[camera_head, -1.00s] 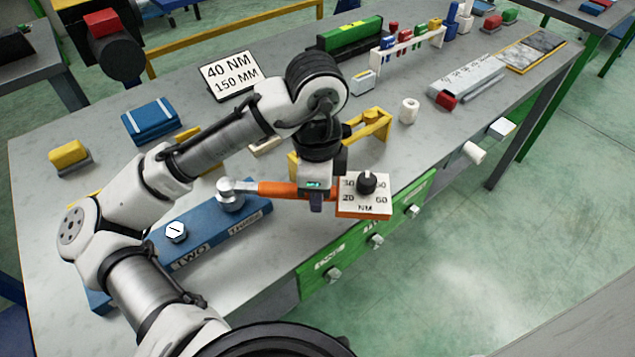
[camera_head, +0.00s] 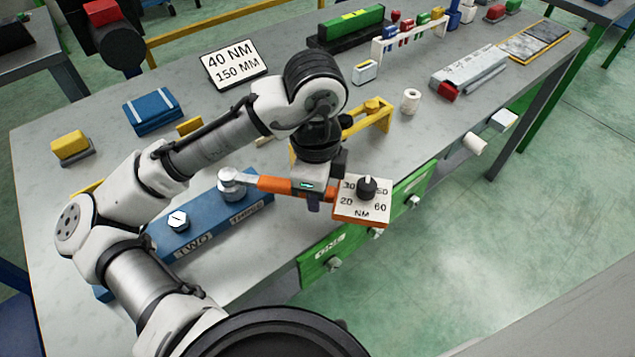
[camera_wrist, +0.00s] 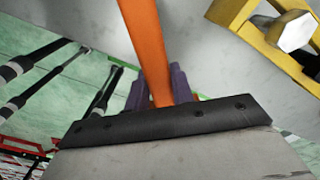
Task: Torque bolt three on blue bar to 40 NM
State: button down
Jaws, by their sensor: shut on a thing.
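The blue bar (camera_head: 210,232) lies along the bench with labels TWO and THREE on its front face. A hex bolt (camera_head: 178,221) stands above the TWO label. The orange torque wrench (camera_head: 275,185) has its silver head (camera_head: 231,184) over the spot at the THREE label, hiding the bolt there. Its dial box (camera_head: 361,201) reads 20, 30, 50, 60 NM, with a black knob. My gripper (camera_head: 314,196) is shut on the orange handle, which also shows between purple fingers in the wrist view (camera_wrist: 158,92). A sign (camera_head: 234,64) reads 40 NM, 150 MM.
A yellow bracket (camera_head: 376,118) stands behind the wrench, its bolt large in the wrist view (camera_wrist: 296,33). A white roll (camera_head: 411,100), a blue box (camera_head: 152,110) and a tool rack (camera_head: 410,38) stand farther back. Green drawers with knobs line the bench front.

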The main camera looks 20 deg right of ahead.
jog(key=shift+s+a+m, duration=0.4)
jog(key=shift+s+m, duration=0.1)
jog(key=shift+s, duration=0.05)
jog(key=shift+s+a+m, duration=0.4)
jog(key=shift+s, duration=0.1)
jog(key=shift+w+d+n+p, duration=0.25)
jog(key=shift+w+n+p, duration=0.05)
jog(key=shift+w+p, duration=0.1)
dwell(0.4)
jog(key=shift+r, duration=0.1)
notch_tip(320, 180, up, 6)
jog(key=p, duration=0.6)
dwell(0.3)
jog(key=shift+s, duration=0.1)
dwell(0.4)
